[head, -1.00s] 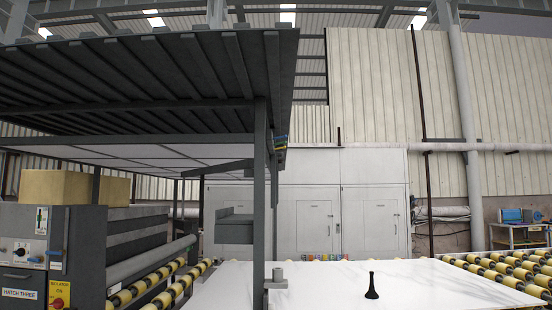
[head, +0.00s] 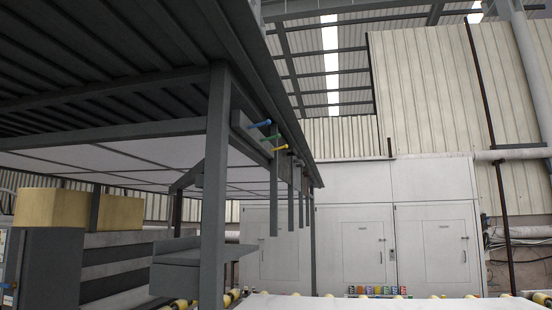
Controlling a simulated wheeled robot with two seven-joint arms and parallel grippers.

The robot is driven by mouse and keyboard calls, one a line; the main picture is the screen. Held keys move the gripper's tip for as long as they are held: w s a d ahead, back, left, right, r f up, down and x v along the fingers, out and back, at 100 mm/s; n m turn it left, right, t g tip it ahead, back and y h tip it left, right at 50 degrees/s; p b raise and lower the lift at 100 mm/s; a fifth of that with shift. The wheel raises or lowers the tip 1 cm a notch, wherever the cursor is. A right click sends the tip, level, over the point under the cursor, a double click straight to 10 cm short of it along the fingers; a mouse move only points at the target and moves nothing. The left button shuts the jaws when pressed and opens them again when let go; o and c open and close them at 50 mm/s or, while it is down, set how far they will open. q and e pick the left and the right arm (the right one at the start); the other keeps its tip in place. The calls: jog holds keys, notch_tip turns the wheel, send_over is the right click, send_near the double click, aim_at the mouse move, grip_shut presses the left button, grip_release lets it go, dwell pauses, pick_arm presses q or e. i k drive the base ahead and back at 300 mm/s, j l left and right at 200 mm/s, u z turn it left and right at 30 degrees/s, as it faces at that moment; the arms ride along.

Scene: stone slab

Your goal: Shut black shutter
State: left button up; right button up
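No part that I can clearly make out as a black shutter shows in the head view. The nearest match is a dark slatted overhead panel (head: 110,62) on a grey frame, filling the upper left; I cannot tell whether it is the shutter. Small blue (head: 260,124), green (head: 272,137) and yellow (head: 281,148) handles stick out from the frame's right side, beside several hanging grey bars. Neither of my grippers is in view.
A grey post (head: 214,200) with a grey box-like shelf (head: 185,274) stands at centre left. The white slab (head: 375,307) shows at the bottom edge, with yellow-and-black rollers around it. White cabinets (head: 362,245) with shut doors stand behind. A brown block (head: 70,208) sits left.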

aim_at(285, 154)
jog(key=i+l+u, duration=0.3)
jog(key=i+l, duration=0.15)
jog(key=l, duration=0.2)
jog(key=i+l+u, duration=0.7)
jog(key=l+u, duration=0.15)
jog(key=l, duration=0.1)
